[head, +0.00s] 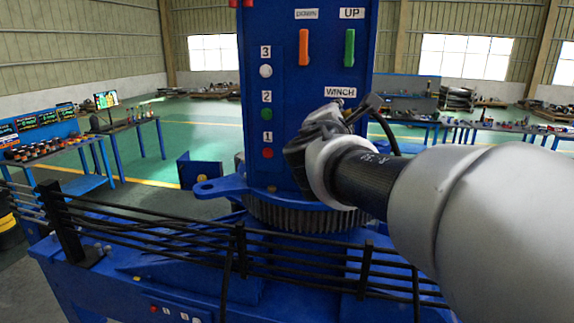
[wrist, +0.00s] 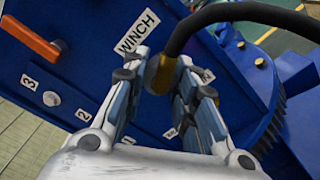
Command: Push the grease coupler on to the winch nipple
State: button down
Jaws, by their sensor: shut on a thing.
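The blue crane column (head: 260,30) bears a white WINCH label (head: 340,92), which also shows in the wrist view (wrist: 138,32). My gripper (head: 345,108) is in front of the column just below that label. In the wrist view my gripper (wrist: 160,75) is shut on the grease coupler (wrist: 158,74), a brass-coloured piece between the fingertips. A black hose (wrist: 210,14) runs from the coupler up and to the right; it also shows in the head view (head: 386,130). The winch nipple is hidden behind the gripper and coupler. I cannot tell whether the coupler touches it.
An orange DOWN handle (head: 303,47) and a green UP handle (head: 349,48) are above the label. White, green and red round caps numbered 3 (head: 265,71), 2 (head: 266,114) and 1 (head: 267,153) are to its left. A toothed ring (head: 300,215) and black rails (head: 150,235) are below.

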jog(key=shift+w+d, duration=0.15)
jog(key=shift+w, duration=0.4)
jog(key=c, duration=1.2)
grip_release()
jog(key=shift+s, duration=0.1)
jog(key=b+v, duration=0.1)
jog(key=v, duration=0.4)
